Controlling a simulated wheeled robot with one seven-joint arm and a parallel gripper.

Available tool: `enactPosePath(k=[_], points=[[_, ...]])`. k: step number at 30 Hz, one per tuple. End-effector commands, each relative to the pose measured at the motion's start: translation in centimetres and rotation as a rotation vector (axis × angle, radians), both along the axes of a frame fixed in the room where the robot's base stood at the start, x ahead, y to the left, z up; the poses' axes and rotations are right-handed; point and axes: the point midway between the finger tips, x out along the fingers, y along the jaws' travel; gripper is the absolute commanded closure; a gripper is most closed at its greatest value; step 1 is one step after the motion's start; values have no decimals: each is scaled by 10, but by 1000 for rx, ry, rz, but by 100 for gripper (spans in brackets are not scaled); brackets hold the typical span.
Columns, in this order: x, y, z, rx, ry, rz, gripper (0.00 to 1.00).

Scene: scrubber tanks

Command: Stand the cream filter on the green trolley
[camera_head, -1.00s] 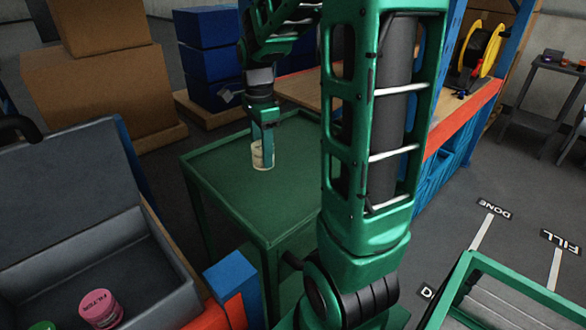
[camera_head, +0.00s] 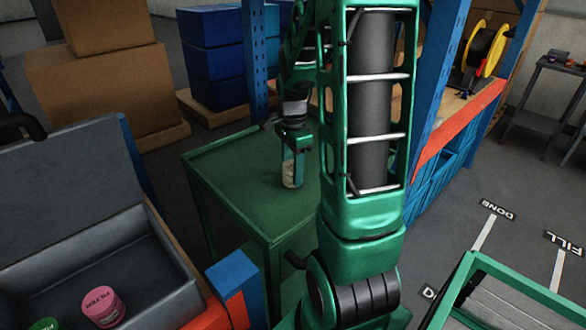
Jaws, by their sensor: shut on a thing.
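The cream filter (camera_head: 289,174) is a small pale cylinder, upright between the fingers of my gripper (camera_head: 292,166). My gripper points down and is shut on it. The filter is over the top of the green trolley (camera_head: 235,190), right of the middle of the part that shows. Whether its base touches the trolley top or hangs just above it, I cannot tell. My own green arm hides the right part of the trolley.
A grey open bin (camera_head: 150,270) at lower left holds a pink filter (camera_head: 103,307) and a green one (camera_head: 45,325). A blue rack post (camera_head: 256,60) stands behind the trolley. The trolley top left of my gripper is bare.

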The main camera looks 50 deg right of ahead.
Motion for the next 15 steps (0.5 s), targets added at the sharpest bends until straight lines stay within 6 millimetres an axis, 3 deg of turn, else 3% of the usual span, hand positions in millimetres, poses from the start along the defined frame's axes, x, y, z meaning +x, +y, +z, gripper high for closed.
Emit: enactPosePath(k=[8,9,10,15], points=[[0,-1,-2,0,0,-2,77],[0,-1,-2,0,0,-2,46],[0,-1,-2,0,0,-2,39],[0,-1,-2,0,-1,-2,36]])
